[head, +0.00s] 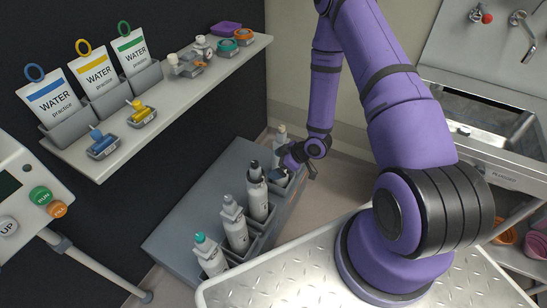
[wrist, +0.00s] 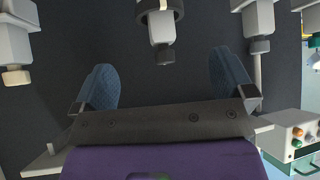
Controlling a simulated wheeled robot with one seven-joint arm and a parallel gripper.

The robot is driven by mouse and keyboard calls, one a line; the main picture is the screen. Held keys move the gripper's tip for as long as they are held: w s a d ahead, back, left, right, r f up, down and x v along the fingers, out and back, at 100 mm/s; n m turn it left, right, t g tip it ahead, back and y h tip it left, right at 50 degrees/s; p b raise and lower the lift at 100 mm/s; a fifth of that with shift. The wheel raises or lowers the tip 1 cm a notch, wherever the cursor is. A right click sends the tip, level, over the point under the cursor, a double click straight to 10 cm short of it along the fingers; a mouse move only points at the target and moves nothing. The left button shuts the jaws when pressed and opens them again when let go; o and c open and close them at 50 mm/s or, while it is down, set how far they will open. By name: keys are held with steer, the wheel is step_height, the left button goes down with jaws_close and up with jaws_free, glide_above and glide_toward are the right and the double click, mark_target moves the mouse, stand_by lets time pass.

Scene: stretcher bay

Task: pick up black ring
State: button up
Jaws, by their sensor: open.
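A black ring (wrist: 177,13) appears as a dark band around the upper part of a bottle at the top middle of the wrist view. In the head view the dark band (head: 255,180) sits on the black-capped bottle (head: 257,203) in the grey rack. My gripper (wrist: 168,80) is open, with two blue pads spread apart and nothing between them. The ring and bottle are beyond the fingertips, not touching them. In the head view my gripper (head: 291,160) is beside the rack's far end, right of this bottle, and partly hidden by its own wrist.
Other bottles stand in the rack (head: 185,215): a teal-capped one (head: 211,258), a grey-capped one (head: 235,225) and a far one (head: 280,137). A shelf (head: 190,95) with water pouches hangs above left. A metal sink (head: 485,105) is at right.

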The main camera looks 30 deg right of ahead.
mark_target(260, 171)
steer(key=x, duration=1)
steer(key=shift+w+a+f, duration=0.2)
steer(key=c, duration=1.1)
steer(key=shift+r, duration=0.15)
steer(key=shift+r, duration=4.25)
